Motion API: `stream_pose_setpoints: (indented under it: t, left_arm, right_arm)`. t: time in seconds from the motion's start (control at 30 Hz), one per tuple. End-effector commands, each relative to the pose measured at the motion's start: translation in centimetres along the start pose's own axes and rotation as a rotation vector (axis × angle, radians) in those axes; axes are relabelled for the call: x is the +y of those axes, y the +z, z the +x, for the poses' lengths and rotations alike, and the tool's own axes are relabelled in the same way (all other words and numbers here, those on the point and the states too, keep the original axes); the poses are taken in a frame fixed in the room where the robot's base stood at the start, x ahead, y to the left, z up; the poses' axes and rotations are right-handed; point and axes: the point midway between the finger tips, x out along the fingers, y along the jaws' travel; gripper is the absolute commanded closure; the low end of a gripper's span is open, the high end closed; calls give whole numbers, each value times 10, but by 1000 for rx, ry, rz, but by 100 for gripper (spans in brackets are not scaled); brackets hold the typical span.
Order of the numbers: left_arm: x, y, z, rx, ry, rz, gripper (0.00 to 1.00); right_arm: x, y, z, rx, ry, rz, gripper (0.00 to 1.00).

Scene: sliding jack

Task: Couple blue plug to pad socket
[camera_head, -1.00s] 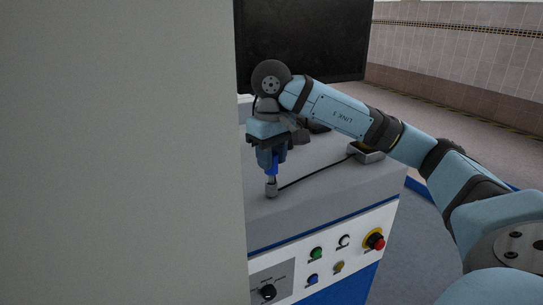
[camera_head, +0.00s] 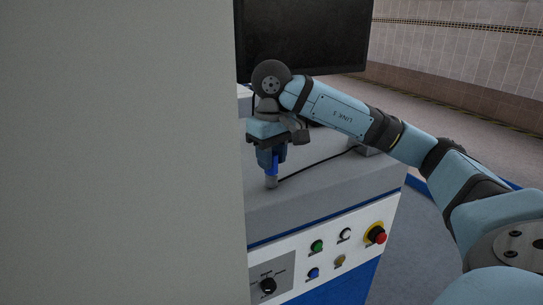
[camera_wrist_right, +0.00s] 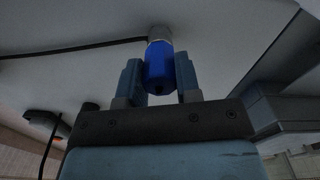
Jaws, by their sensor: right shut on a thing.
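The blue plug (camera_head: 271,169) is upright between the fingers of my right gripper (camera_head: 271,160), which is shut on it. In the right wrist view the blue plug (camera_wrist_right: 159,66) sits between both fingers of the gripper (camera_wrist_right: 159,80). The pad socket, a short grey cylinder (camera_head: 271,183), stands on the grey top of the machine. The plug's lower end meets the socket in line, with no gap visible. The socket also shows in the right wrist view (camera_wrist_right: 159,33). How deep the plug sits inside is hidden. My left gripper is not in view.
A black cable (camera_head: 315,165) runs from beside the socket to a small box (camera_head: 373,150) at the right. A dark monitor (camera_head: 305,40) stands behind. The front panel has buttons and a red stop knob (camera_head: 376,236). A large grey surface (camera_head: 120,150) blocks the left.

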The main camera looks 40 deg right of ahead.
Motion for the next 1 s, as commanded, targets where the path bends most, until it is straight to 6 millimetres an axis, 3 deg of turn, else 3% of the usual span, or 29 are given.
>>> stream_pose_setpoints:
  t: [0.03,0.07,0.2,0.57,1.0]
  left_arm:
    - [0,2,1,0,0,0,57]
    - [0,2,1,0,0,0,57]
    - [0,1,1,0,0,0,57]
    - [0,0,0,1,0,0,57]
    - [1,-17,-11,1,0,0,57]
  right_arm:
    - [0,0,3,-1,0,0,94]
    - [0,0,3,-1,0,0,67]
    - [0,0,2,-1,0,0,39]
    - [0,0,-4,0,0,0,39]
    - [0,0,-77,3,0,0,39]
